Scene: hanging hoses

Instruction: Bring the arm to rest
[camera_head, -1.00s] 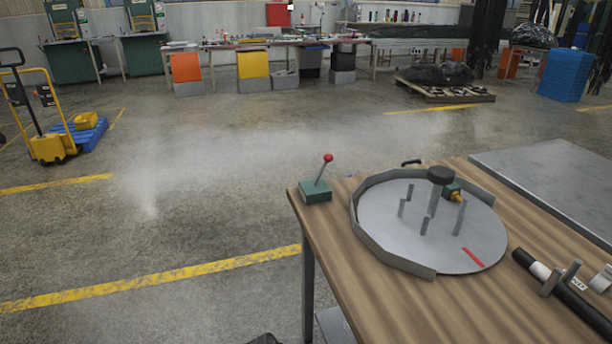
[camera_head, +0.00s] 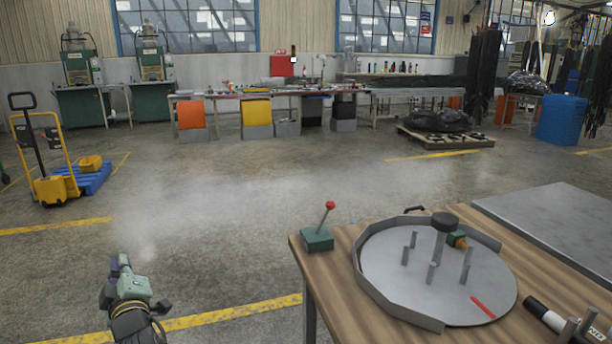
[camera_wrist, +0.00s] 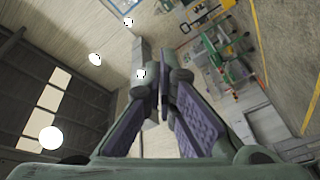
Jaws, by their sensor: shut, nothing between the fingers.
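My gripper (camera_head: 122,262) shows at the lower left of the head view, over the floor and left of the wooden table (camera_head: 345,295). In the wrist view its two fingers (camera_wrist: 158,92) come together at the tips, and nothing is held between them. The wrist picture is tilted, with the ceiling lights at left and the hall's wall and benches at right. The gripper is well apart from the table and touches nothing that I can see. Most of my arm is out of view.
A yellow pallet truck (camera_head: 50,190) stands at far left. The floor around the gripper is clear.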

